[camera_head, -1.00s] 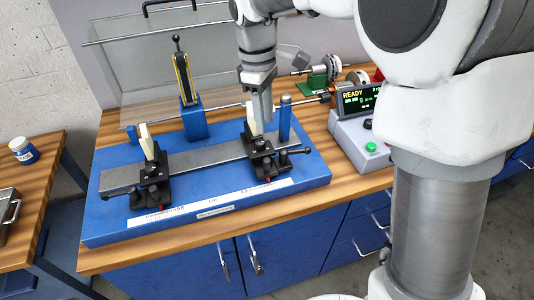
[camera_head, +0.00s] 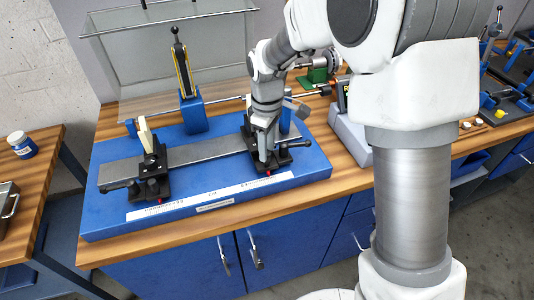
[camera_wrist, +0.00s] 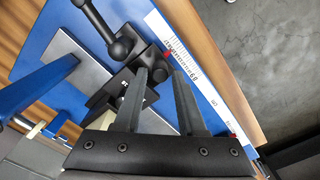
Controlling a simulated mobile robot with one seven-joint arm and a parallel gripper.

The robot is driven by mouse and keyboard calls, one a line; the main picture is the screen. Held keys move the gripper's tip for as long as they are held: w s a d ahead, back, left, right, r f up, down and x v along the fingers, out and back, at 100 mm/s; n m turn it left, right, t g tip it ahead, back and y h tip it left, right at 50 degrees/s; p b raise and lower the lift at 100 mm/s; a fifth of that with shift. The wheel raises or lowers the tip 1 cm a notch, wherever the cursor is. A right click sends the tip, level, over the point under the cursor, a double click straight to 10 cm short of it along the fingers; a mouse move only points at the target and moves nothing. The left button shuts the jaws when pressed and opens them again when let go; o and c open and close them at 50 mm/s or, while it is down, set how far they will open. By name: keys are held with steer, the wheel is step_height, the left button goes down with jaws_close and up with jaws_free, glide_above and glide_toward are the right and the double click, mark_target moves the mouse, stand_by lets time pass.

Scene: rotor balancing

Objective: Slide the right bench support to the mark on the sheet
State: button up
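The right bench support (camera_head: 284,157) is a black clamp block with a side lever, on the steel rail (camera_head: 205,151) of the blue bench. Its red pointer (camera_head: 268,173) is close to the printed sheet (camera_head: 255,186) along the front edge. The wrist view shows the support (camera_wrist: 108,98), its ball lever (camera_wrist: 121,46) and the sheet (camera_wrist: 188,65). In the head view my gripper (camera_head: 267,164) hides part of the support. Contact cannot be told.
The left support (camera_head: 151,173) stands on the rail with a cream upright piece. A blue post with a yellow-edged arm (camera_head: 187,95) and a clear guard (camera_head: 140,50) stand behind. The grey console (camera_head: 349,135) is to the right, partly hidden by my arm.

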steer(key=shift+f, duration=1.25)
jaws_close()
stand_by(0.5)
